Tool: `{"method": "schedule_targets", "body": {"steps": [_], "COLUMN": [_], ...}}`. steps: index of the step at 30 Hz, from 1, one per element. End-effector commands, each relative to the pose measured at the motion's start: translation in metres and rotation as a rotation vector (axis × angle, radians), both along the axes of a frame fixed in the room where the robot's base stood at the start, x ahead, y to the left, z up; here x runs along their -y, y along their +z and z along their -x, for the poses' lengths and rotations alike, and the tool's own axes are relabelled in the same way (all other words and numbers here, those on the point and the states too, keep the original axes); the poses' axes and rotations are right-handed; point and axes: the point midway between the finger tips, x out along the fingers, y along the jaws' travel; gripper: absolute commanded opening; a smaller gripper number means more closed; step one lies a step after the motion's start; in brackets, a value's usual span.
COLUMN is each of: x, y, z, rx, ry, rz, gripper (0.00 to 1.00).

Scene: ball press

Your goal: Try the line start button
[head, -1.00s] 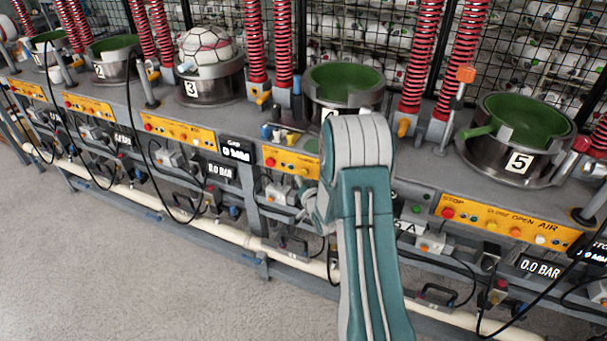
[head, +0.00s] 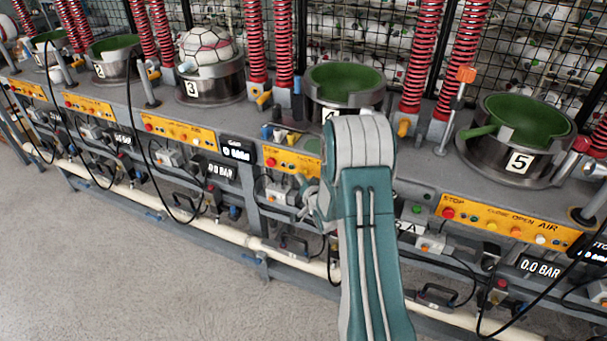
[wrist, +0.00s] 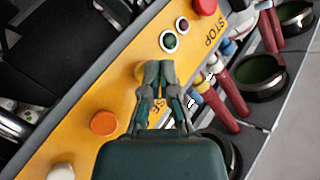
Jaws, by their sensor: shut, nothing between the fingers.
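My gripper (wrist: 162,68) is shut and empty in the wrist view, its fingertips over a yellow panel (wrist: 82,118). The tips partly cover a yellow button (wrist: 140,72); I cannot tell whether they touch it. A green round lamp or button (wrist: 169,41) and a small dark red one (wrist: 182,25) sit beyond the tips, near a red button (wrist: 204,6) marked STOP. In the head view my arm hides part of station 4's panel (head: 285,159), and the fingers are hard to make out. No label reading line start is legible, so I cannot tell which button it is.
An orange button (wrist: 104,123) and a white button (wrist: 61,172) lie further along the panel. Station 5's cup (head: 520,150) stands right of my arm, and a ball (head: 207,48) sits in station 3. Black cables hang before the bench. The floor (head: 130,270) in front is clear.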

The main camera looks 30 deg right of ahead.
Motion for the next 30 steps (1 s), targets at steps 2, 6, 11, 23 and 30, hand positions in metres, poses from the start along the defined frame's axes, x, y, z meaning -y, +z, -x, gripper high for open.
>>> {"method": "schedule_targets", "body": {"steps": [2, 6, 11, 23, 30], "x": [-0.0001, 0.0000, 0.0007, 0.0039, 0.0060], "y": [-0.0002, -0.0003, -0.0003, -0.0005, -0.0001], "z": [0.0001, 0.0001, -0.0004, -0.0029, -0.0047], "rx": [-0.001, -0.001, -0.001, -0.001, 0.000], "ry": [0.001, 0.001, 0.000, 0.000, 0.000], "rz": [0.000, 0.000, 0.000, 0.000, 0.001], "gripper": [0.00, 0.00, 0.00, 0.00, 0.00]}}
